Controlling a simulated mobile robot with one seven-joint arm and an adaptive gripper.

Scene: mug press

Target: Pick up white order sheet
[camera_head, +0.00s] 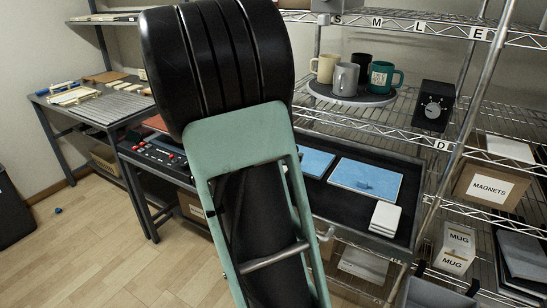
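I cannot identify the white order sheet for certain. A small pair of white, flat pieces (385,218) lies at the right front corner of the black worktop (345,205). Another flat white piece (510,148) lies on top of the box labelled MAGNETS (487,188) on the right rack. No writing is readable on either. My gripper's fingers are not visible. A large black and green part, close to the camera, fills the middle of the view and hides much of the worktop.
Two blue pads (366,179) lie on the worktop. Several mugs (346,79) stand on a round dark tray (352,96) on the wire rack. A black dial box (433,106) is beside them. A side table (100,100) stands left. Open wooden floor (95,250) is at lower left.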

